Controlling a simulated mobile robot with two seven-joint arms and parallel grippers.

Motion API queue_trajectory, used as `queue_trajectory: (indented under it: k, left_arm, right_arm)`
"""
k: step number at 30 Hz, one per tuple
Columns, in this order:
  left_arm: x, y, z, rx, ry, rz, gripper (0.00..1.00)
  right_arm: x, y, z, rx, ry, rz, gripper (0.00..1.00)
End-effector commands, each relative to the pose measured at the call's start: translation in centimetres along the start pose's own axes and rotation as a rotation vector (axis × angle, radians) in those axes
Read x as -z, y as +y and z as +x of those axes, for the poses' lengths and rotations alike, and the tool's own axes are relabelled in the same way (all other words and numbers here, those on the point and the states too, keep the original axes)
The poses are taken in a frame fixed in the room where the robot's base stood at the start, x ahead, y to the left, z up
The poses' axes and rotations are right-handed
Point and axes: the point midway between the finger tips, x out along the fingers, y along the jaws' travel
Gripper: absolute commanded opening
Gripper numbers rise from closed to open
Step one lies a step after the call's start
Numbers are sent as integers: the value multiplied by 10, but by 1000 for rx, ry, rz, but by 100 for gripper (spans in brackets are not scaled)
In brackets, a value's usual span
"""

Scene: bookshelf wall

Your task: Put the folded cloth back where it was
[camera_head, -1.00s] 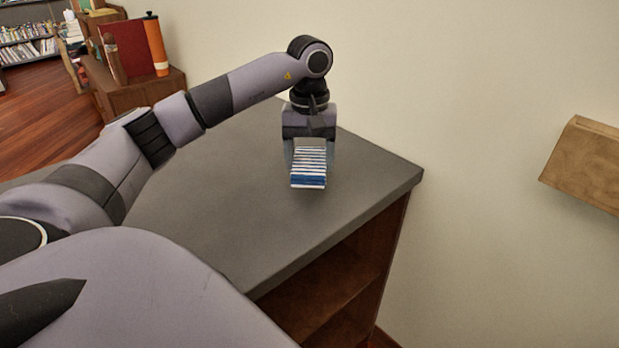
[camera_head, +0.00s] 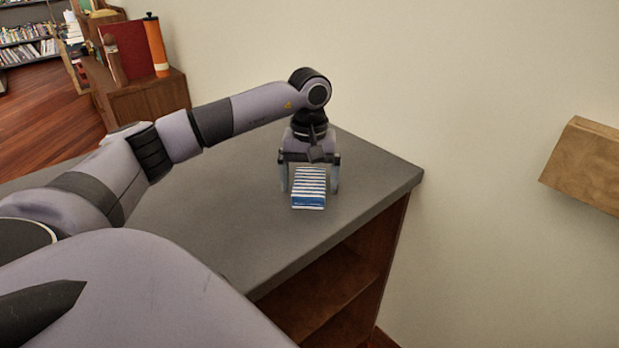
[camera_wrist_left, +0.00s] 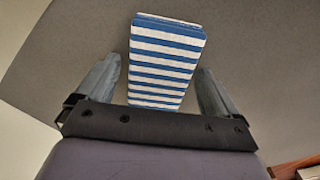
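The folded cloth (camera_head: 309,188), with blue and white stripes, appears to lie flat on the grey counter top (camera_head: 225,205). My left gripper (camera_head: 309,187) is over it, pointing down, with one finger on each side. In the left wrist view the cloth (camera_wrist_left: 166,62) sits between the two fingers (camera_wrist_left: 160,82), with a gap on both sides, so the gripper is open. The cloth's near end is partly hidden by the gripper body in the left wrist view. My right gripper is not in view.
The counter is clear around the cloth, with its right corner and front edge close by. Open wooden shelves (camera_head: 335,290) are below. A pale wall (camera_head: 450,120) stands behind. A wooden block-like piece (camera_head: 585,165) juts in at right. A cabinet (camera_head: 140,100) with a red book and orange cylinder stands far left.

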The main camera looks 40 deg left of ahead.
Motion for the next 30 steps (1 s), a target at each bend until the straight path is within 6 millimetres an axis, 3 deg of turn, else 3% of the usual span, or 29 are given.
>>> queue_trajectory:
  k: [10, 24, 30]
  left_arm:
    - [1, 1, -12, -4, 3, 0, 95]
    - [0, 1, -107, -3, 2, 0, 95]
    - [0, 1, -122, -1, 1, 1, 95]
  right_arm:
    - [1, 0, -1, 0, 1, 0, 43]
    - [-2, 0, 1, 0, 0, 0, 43]
    - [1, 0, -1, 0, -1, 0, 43]
